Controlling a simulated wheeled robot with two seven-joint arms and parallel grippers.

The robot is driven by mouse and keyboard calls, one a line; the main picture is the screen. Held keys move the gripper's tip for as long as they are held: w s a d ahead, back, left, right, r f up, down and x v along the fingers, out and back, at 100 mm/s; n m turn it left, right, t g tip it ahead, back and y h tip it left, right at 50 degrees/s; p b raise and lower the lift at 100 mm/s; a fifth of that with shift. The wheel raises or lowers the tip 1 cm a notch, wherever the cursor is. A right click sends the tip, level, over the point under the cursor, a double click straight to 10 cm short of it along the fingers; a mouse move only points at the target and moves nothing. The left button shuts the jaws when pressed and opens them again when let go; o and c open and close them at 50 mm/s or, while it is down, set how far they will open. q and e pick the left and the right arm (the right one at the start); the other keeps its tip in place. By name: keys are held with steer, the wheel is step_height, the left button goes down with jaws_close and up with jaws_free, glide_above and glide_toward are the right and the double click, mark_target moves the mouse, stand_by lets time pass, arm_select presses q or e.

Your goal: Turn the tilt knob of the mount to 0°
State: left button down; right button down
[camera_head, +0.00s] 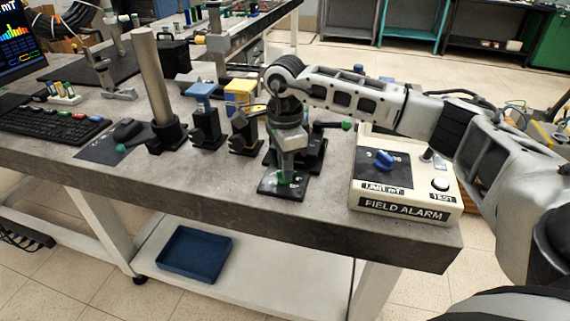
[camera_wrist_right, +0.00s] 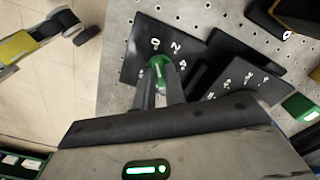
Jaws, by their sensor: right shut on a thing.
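The mount (camera_head: 316,152) is a black device near the front edge of the workbench, partly hidden behind my right arm. A green knob (camera_head: 284,177) sits on its low black plate (camera_head: 268,187). In the right wrist view, the green knob (camera_wrist_right: 157,62) is on a black plate (camera_wrist_right: 137,66) with white marks. I cannot surely read the knob's angle. My right gripper (camera_head: 287,172) points down from above and is shut on the green knob. Its two fingers also show at the knob in the right wrist view (camera_wrist_right: 162,82). My left gripper is out of view.
A field alarm box (camera_head: 407,205) with a blue knob stands right of the mount. Blue-topped (camera_head: 205,115) and yellow-topped (camera_head: 241,95) devices and a tall grey post (camera_head: 152,80) stand left. A keyboard (camera_head: 52,130) lies at far left. The bench's front edge is close.

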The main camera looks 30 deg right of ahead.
steer(key=shift+r, duration=0.1)
steer(key=c, duration=1.5)
jaws_free()
steer(key=shift+o, duration=0.2)
step_height(320, 180, up, 16)
